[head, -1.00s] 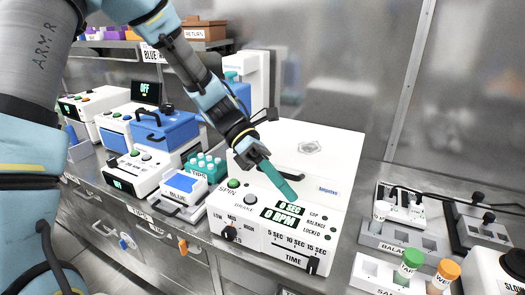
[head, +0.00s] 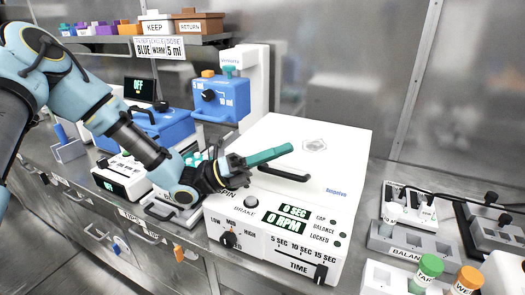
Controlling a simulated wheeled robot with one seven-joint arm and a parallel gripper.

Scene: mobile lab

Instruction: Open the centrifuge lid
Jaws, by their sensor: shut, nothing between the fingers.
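The white centrifuge (head: 225,222) stands on the steel bench, with its displays reading 0 SEC and 0 RPM. Its white lid (head: 335,165) lies flat and closed on top. A dark lid handle (head: 284,177) runs along the lid's front part. My gripper (head: 288,149) has teal fingers shut together with nothing between them. In the picture the fingers cross the lid's left part, just behind the handle, pointing right. They look apart from the handle; their exact height above the lid cannot be told.
Left stand a blue-lidded device (head: 160,130) and a blue dispenser (head: 221,98); a white column (head: 256,85) rises behind my gripper. Right are a balance rack (head: 400,243) and capped tubes, green (head: 430,265) and orange (head: 468,277). A shelf (head: 120,39) of bins hangs upper left.

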